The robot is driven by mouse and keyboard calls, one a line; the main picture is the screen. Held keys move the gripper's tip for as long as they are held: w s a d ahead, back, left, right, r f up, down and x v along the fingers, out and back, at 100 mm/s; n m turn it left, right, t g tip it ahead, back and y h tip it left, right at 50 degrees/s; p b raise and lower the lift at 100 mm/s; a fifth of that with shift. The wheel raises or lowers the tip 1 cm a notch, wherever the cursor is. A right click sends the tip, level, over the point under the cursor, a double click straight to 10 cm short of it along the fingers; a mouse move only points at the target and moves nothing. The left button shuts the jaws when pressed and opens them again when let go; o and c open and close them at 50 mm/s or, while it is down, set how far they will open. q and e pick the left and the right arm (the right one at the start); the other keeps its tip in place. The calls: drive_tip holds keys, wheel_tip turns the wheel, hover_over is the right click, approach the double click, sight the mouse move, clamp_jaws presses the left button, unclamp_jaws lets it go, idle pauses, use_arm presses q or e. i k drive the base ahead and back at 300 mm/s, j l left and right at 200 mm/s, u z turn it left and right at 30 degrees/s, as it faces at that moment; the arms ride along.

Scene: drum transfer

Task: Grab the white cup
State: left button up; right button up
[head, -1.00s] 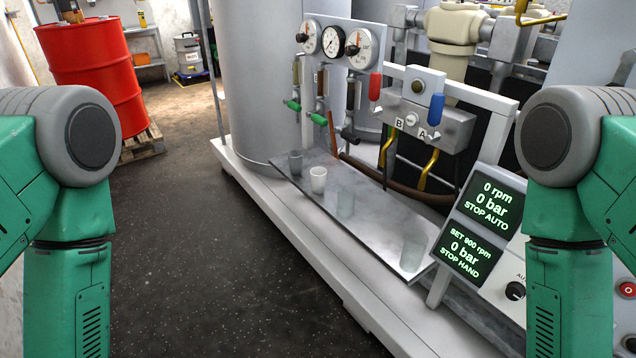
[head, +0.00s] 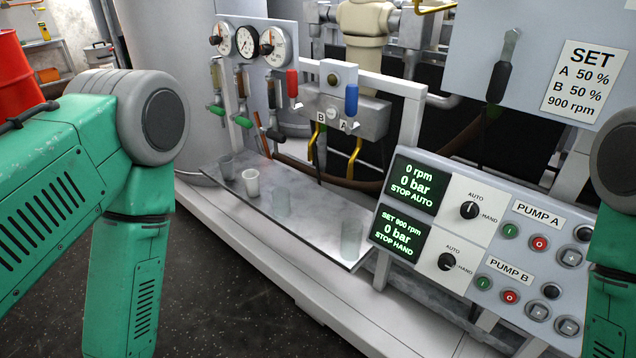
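The white cup (head: 251,183) stands upright on a grey metal shelf (head: 315,237) in the middle of the head view. A grey translucent cup (head: 226,166) stands just behind it to the left. Two clear cups stand farther along the shelf to the right, one near the middle (head: 281,202) and one near the right end (head: 351,240). My green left arm comes in from the left and my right arm shows at the right edge. Both grippers are outside the picture. Nothing touches the white cup.
A control panel (head: 460,215) with screens, knobs and buttons stands right of the shelf. Gauges (head: 247,41), valves and a red handle (head: 292,84) and blue handle (head: 351,100) rise behind it. A red drum (head: 14,80) is at the far left. The dark floor (head: 215,300) in front is clear.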

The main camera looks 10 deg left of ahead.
sight(252, 184)
drive_tip(key=i+j+z, duration=0.1)
drive_tip(key=j+z, duration=0.35)
drive_tip(key=j, duration=0.3)
drive_tip(key=j+z, duration=0.45)
drive_tip(key=j, duration=0.3)
drive_tip(key=i+j, duration=0.2)
drive_tip(key=j, duration=0.15)
drive_tip(key=i+j, duration=0.15)
drive_tip(key=j, duration=0.2)
